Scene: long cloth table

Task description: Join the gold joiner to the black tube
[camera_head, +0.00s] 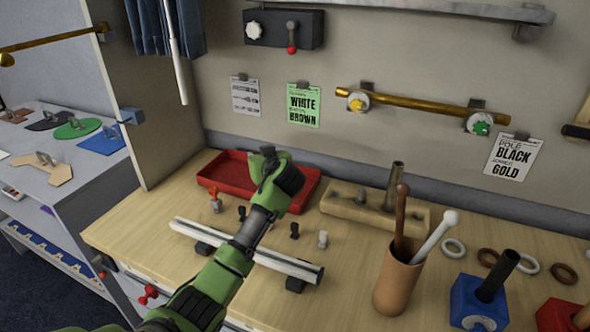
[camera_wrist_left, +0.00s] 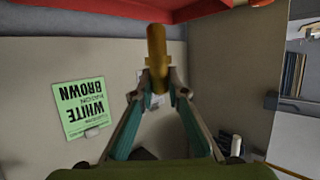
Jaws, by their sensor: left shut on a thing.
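My left gripper (camera_head: 278,182) is over the front right part of the red tray, seen from behind in the head view. Its fingers hide what they hold there. In the left wrist view the gripper (camera_wrist_left: 158,88) is shut on a short gold piece, which looks like the gold joiner (camera_wrist_left: 157,52). A black tube (camera_head: 500,272) stands tilted in a blue block (camera_head: 468,300) at the front right, well apart from the gripper. My right gripper is not in view.
The red tray (camera_head: 215,183) lies against the back wall. A white pole (camera_head: 190,231) rests on black supports below my arm. A wooden block (camera_head: 345,212) with a dark tube and a brown cup (camera_head: 397,285) with rods stand between gripper and blue block. Rings (camera_head: 453,248) lie behind it.

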